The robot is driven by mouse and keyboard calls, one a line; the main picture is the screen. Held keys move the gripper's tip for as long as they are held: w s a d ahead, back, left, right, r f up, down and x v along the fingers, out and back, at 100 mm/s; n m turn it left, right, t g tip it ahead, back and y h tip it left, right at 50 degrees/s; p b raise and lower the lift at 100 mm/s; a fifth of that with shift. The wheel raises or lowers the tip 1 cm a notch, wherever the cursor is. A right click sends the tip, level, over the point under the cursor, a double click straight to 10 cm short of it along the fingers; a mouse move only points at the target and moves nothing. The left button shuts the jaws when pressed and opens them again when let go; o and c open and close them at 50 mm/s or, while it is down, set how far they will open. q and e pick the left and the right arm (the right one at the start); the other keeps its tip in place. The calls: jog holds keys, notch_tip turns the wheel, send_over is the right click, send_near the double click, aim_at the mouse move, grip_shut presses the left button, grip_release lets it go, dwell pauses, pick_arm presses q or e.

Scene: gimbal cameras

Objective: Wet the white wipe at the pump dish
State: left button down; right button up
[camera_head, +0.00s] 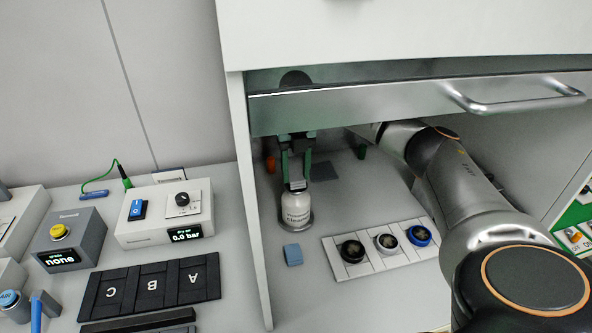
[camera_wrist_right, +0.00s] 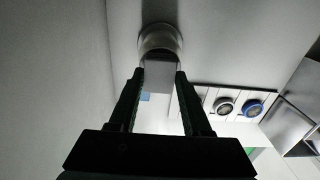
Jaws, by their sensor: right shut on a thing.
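My right gripper (camera_head: 296,184) reaches under the raised front of the cabinet, fingers pointing down. It is shut on a small pale square, seemingly the white wipe (camera_wrist_right: 158,75), seen between the fingertips in the right wrist view. The pump dish (camera_head: 297,210), a white labelled bottle with a metal rim at its base, stands directly below the fingertips. In the right wrist view the round metal part of the dish (camera_wrist_right: 160,40) lies just beyond the wipe. I cannot tell whether wipe and dish touch. My left gripper is not in view.
A blue wipe (camera_head: 292,254) lies in front of the dish. A white holder (camera_head: 334,246) with black, white and blue round pieces is to the right. The metal-edged sash (camera_head: 350,105) hangs above my arm. A side wall (camera_head: 247,190) stands left, with devices beyond.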

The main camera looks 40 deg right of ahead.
jog(key=shift+f, duration=0.7)
dwell(0.4)
jog(key=shift+s+f, duration=0.1)
dwell(1.5)
